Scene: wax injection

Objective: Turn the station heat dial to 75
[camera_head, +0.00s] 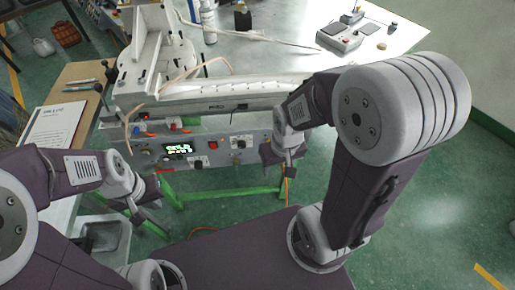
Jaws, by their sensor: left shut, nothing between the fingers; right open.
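The wax station's front panel (222,155) faces me, with a lit display (177,149) showing green and yellow digits too small to read. A dark knob (239,144) sits on the panel's right part, and a small knob (145,152) sits left of the display. I cannot tell which one is the heat dial, nor its setting. My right gripper (287,170) is open at the panel's right end, right of the dark knob and seemingly apart from it. My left gripper (146,217) is shut and empty, below and in front of the panel's left end.
A red button (213,145) sits between display and dark knob. The wax machine (200,95) with hoses stands above the panel. A printed sheet (55,122) lies on the left table. A grey bin (103,236) is below left. A scale (340,37) stands on the white tabletop.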

